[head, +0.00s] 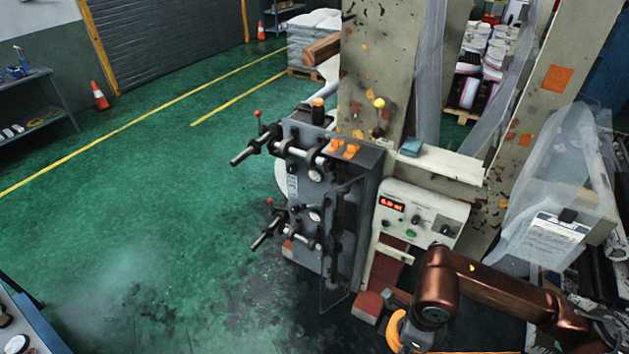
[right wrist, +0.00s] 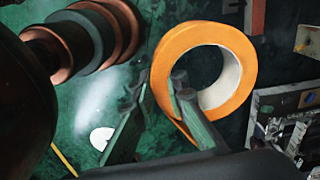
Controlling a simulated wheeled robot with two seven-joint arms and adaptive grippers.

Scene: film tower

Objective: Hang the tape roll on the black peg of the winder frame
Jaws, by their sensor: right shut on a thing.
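The orange tape roll (head: 396,330) is low in the head view, in front of the winder's base. It shows as a ring with a pale core in the right wrist view (right wrist: 250,72). My right gripper (right wrist: 163,88) is shut on its wall, one finger outside the ring and one at the hole. The winder frame (head: 312,160) is a grey panel left of the roll and higher in the picture. Two dark pegs stick out leftward from it, an upper one (head: 243,154) and a lower one (head: 265,238), each near a small red knob. My left gripper is out of view.
A control box (head: 420,215) with a red display stands right of the panel. Clear film (head: 560,170) hangs at the right. A red block (head: 367,305) lies near the roll. Open green floor (head: 150,220) spreads left of the winder.

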